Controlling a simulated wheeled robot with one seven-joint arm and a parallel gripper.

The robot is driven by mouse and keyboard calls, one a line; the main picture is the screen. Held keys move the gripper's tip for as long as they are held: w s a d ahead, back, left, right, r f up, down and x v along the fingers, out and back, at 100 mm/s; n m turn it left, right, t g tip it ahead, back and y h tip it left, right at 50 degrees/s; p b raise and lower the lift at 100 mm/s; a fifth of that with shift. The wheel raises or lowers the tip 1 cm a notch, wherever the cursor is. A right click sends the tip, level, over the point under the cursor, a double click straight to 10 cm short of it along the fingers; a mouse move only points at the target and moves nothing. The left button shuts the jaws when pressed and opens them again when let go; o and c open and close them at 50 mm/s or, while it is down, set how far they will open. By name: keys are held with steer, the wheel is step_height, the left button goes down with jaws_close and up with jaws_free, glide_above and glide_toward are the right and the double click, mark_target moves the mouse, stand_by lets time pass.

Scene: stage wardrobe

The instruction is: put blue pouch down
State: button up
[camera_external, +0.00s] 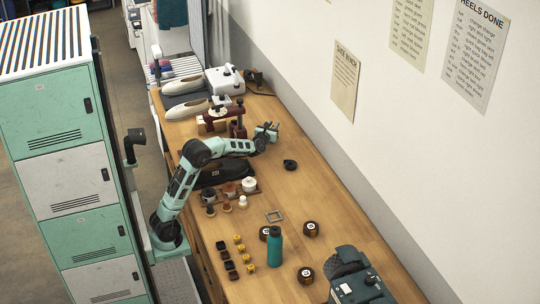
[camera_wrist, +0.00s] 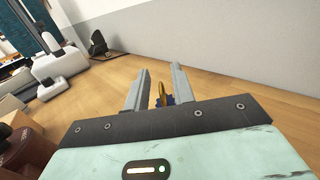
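My gripper (camera_wrist: 160,68) points along the wooden workbench toward the wall in the wrist view. Its two grey fingers stand apart, with bare wood visible between them. A small dark blue thing with a gold part, probably the blue pouch (camera_wrist: 170,100), shows low between the fingers. The gripper's dark edge hides its lower part. I see a gap on its left side; contact with the right finger is unclear. In the external view my gripper (camera_external: 267,132) is low over the bench's far half, near the wall side; the pouch cannot be made out clearly there.
A dark red clamp-like stand (camera_external: 215,118) is left of my gripper. White shoes (camera_external: 187,108) and a white machine (camera_external: 224,80) stand at the far end. A black ring-shaped item (camera_external: 290,165) lies nearer. A teal bottle (camera_external: 275,246) stands in front. Wood near the wall is clear.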

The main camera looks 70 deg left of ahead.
steer(key=shift+r, duration=0.15)
steer(key=shift+s+d, duration=0.25)
steer(key=v, duration=1.1)
steer(key=shift+s+p, duration=0.15)
steer(key=shift+p, duration=0.25)
